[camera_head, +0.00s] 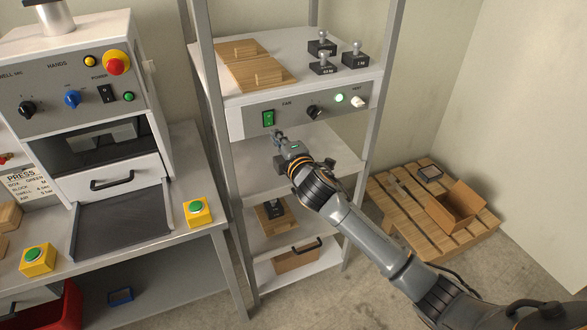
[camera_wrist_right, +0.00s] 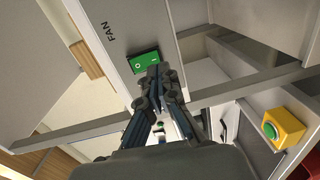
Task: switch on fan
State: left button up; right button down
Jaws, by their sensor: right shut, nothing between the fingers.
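The fan switch (camera_head: 268,118) is a green rocker on the grey panel (camera_head: 300,108) of the shelf unit, beside the word FAN. It also shows in the wrist view as a green rocker (camera_wrist_right: 143,62) in a dark frame, just beyond my fingertips. My right gripper (camera_head: 278,134) is shut and empty, just below and to the right of the switch in the head view. In the wrist view its fingertips (camera_wrist_right: 153,76) overlap the switch's lower edge; I cannot tell whether they touch it. My left gripper is not in view.
The panel also has a black knob (camera_head: 315,112), a lit green lamp (camera_head: 339,98) and a white switch (camera_head: 358,102). Weights (camera_head: 322,64) and wooden boards (camera_head: 250,66) sit on top. A press (camera_head: 85,110) stands left; a pallet (camera_head: 430,212) with an open box lies right.

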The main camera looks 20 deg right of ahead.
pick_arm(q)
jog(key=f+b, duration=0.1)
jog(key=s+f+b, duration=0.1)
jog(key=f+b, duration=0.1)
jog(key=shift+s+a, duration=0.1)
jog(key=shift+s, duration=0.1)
pick_arm(e)
jog(key=s+f, duration=0.1)
jog(key=s, duration=0.9)
jog(key=shift+d+f, duration=0.15)
jog(key=shift+d, duration=0.1)
jog(key=shift+s, duration=0.15)
